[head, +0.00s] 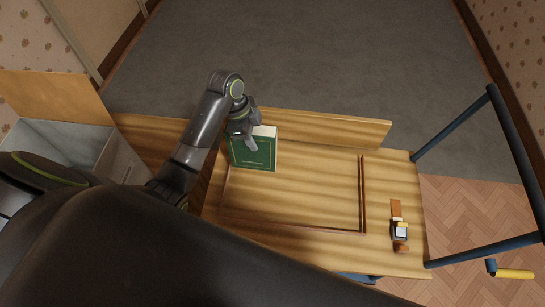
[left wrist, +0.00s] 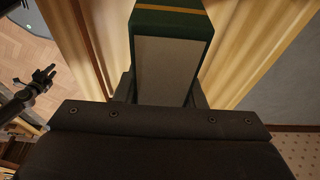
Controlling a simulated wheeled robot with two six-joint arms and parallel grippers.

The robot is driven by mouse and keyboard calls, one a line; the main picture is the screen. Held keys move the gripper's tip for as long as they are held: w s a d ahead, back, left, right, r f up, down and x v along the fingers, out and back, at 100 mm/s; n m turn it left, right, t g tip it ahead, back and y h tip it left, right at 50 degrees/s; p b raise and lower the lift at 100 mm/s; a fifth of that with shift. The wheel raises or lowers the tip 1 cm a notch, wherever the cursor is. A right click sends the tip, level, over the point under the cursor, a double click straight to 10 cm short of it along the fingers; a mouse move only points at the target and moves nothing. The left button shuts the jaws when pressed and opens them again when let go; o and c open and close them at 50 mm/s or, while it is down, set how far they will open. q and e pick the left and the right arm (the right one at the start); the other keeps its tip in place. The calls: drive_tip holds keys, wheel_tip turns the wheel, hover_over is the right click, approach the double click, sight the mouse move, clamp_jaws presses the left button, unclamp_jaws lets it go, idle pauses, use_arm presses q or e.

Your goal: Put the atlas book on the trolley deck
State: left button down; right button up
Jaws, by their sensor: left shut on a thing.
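The atlas book (head: 254,154) is green with a gold line and pale page edges. My left gripper (head: 249,141) is shut on it, and the book is upright over the far left part of the wooden trolley deck (head: 310,190). I cannot tell whether its lower edge touches the deck. In the left wrist view the book (left wrist: 168,65) sits between the fingers, page edges toward the camera. My right gripper (left wrist: 45,76) shows small at the left of that view, its fingers apart and empty.
A watch (head: 399,231) lies at the deck's right end. Thin dark strips edge the deck's middle, and a raised board (head: 330,128) runs along the far side. The blue push handle (head: 515,130) rises at the right. A grey box (head: 60,140) stands at the left. The deck's middle is clear.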

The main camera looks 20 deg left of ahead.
use_arm(q)
drive_tip(key=shift+f, duration=3.45)
drive_tip(key=c, duration=0.9)
unclamp_jaws()
drive_tip(key=shift+f, duration=0.15)
drive_tip(key=v, duration=1.2)
drive_tip(key=shift+d, duration=0.1)
